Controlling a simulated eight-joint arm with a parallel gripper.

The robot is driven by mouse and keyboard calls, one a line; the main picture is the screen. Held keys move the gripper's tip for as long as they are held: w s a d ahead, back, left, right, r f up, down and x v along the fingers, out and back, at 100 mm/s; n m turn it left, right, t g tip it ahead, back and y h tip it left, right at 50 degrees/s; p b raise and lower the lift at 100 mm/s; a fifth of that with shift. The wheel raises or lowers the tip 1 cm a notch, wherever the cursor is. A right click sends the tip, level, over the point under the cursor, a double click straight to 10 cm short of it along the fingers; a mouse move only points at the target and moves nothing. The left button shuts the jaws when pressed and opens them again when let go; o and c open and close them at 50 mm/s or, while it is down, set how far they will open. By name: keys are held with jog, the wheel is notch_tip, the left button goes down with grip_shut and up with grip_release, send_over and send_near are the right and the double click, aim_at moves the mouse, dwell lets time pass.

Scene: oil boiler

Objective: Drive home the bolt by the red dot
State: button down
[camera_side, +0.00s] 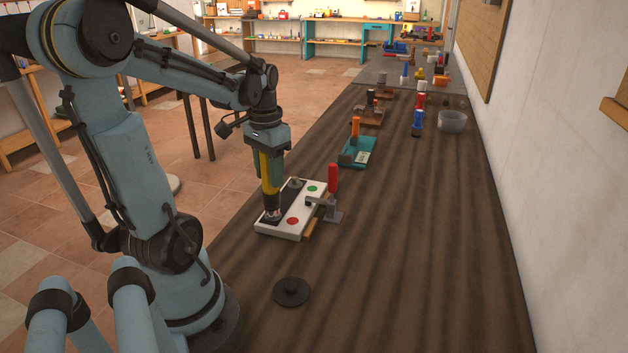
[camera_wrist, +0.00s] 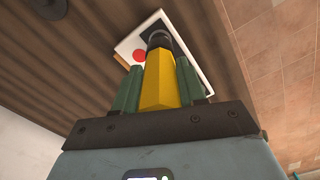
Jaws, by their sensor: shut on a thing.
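A white block (camera_side: 268,232) with a black strip lies on the wooden bench, with a red dot (camera_side: 293,221) and a green dot (camera_side: 314,188) on top. My gripper (camera_side: 268,180) is shut on a yellow and black driver tool (camera_side: 271,188), which points down. The tool's tip meets the black strip beside the red dot and hides the bolt there. Another bolt (camera_side: 295,183) shows beside the green dot. In the wrist view the yellow tool (camera_wrist: 160,80) sits between the green fingers, with the red dot (camera_wrist: 139,55) left of its tip.
A red-handled toggle clamp (camera_side: 332,180) stands at the block's right edge. A round black disc (camera_side: 291,291) lies nearer on the bench. A teal fixture (camera_side: 358,152) and a clear bowl (camera_side: 452,121) stand farther back.

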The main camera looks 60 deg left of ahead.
dwell(0.3)
jog(key=shift+r, duration=2.2)
jog(key=w+d+m, duration=0.1)
jog(key=w+d, duration=0.2)
jog(key=d, duration=0.4)
jog(key=w+d+r+m, duration=0.1)
jog(key=w+d, duration=0.3)
jog(key=d, duration=0.2)
jog(key=w+d+r+m, duration=0.1)
jog(key=w+d, duration=0.3)
jog(key=d, duration=0.3)
jog(key=shift+w+d+m, duration=0.25)
jog(key=shift+d+m, duration=0.1)
jog(key=shift+m, duration=0.05)
jog(key=shift+r, duration=0.2)
